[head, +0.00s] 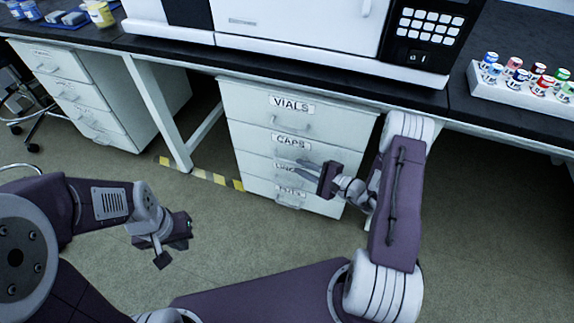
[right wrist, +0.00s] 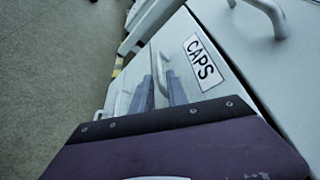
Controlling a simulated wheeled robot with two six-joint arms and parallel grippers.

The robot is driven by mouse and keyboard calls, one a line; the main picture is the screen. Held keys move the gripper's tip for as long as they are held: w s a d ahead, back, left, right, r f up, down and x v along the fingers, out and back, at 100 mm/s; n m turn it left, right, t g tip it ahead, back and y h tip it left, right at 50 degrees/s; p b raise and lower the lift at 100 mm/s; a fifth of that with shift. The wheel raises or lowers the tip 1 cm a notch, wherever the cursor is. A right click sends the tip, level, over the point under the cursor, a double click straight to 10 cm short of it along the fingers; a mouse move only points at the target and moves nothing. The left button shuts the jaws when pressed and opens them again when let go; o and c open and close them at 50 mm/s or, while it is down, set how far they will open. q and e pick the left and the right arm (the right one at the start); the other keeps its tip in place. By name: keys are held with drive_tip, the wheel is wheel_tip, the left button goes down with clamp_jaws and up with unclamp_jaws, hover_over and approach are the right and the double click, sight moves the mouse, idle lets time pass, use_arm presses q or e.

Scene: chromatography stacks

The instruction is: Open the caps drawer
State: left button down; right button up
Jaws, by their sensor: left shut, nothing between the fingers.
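The caps drawer (head: 263,149), a white front labelled CAPS, is second from the top in the cabinet under the bench. Its front looks flush with its neighbours. The caps drawer also shows in the right wrist view (right wrist: 218,93) with its bar handle (right wrist: 165,66). My right gripper (head: 288,163) is at this front, its fingers pointing left across it. In the right wrist view its two fingers are apart, one on each side of the handle; contact cannot be made out. My left gripper (head: 163,259) is shut and empty over the floor, well left of the cabinet.
The vials drawer (head: 298,115) is directly above, with lower drawers below. The black bench top (head: 290,65) overhangs the cabinet and carries a white instrument (head: 290,25) and a vial rack (head: 525,97). Another drawer unit (head: 100,90) stands left. The floor before the cabinet is clear.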

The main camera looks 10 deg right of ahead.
sight(294, 164)
drive_tip(key=b+x, duration=0.2)
drive_tip(key=x, duration=0.2)
drive_tip(key=shift+w+a+f, duration=0.25)
drive_tip(key=shift+f, duration=0.05)
drive_tip(key=shift+w+a, duration=0.2)
drive_tip(key=shift+w, duration=0.15)
drive_tip(key=shift+r, duration=0.1)
clamp_jaws()
idle(0.7)
